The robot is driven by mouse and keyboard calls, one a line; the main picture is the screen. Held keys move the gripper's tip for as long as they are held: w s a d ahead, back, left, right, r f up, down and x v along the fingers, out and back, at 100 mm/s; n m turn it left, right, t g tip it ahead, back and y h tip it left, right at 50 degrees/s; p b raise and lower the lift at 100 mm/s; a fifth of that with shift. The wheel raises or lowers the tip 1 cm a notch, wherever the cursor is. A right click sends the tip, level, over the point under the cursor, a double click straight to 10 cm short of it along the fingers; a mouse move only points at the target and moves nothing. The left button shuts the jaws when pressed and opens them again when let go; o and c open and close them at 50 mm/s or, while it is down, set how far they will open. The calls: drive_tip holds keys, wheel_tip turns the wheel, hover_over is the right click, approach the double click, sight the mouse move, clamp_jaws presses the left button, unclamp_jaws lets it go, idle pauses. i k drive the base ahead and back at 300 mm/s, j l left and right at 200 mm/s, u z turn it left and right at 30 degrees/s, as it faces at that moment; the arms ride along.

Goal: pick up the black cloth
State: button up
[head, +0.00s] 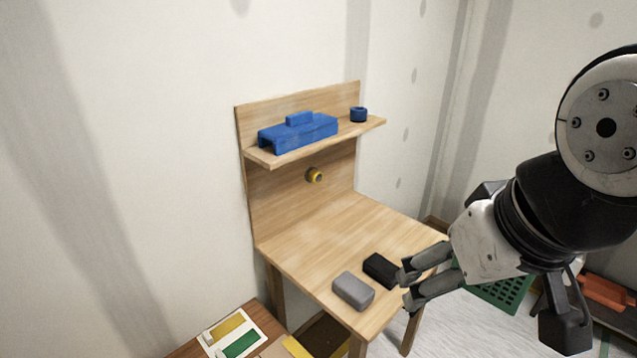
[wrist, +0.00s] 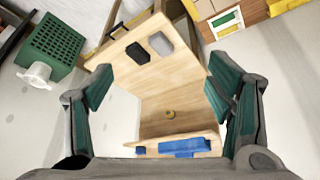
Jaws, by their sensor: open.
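The black cloth (head: 381,270) is a small, dark, folded block lying on the wooden table near its front right edge. In the wrist view it lies (wrist: 138,53) on the tabletop, beyond and between my spread fingers. My gripper (head: 405,288) is open and empty. In the head view its fingertips appear just right of the cloth, overlapping the table's edge; the gap in depth is hard to judge. The wrist view shows both fingers wide apart (wrist: 158,80), with nothing between them up close.
A grey block (head: 353,291) lies close beside the cloth. The wooden table (head: 315,240) has a back panel and shelf holding a blue tool (head: 300,132) and blue ring (head: 358,114). A yellow roll (head: 314,174) is at the back panel. A green crate (wrist: 52,42) stands on the floor.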

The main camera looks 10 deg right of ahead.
sight(377, 267)
drive_tip(key=u, duration=1.65)
drive_tip(key=z, duration=1.9)
drive_tip(key=i+l+u, duration=0.25)
drive_tip(key=u, duration=0.15)
drive_tip(key=i+l+u, duration=0.15)
drive_tip(key=l+u, duration=0.25)
drive_tip(key=j, duration=0.1)
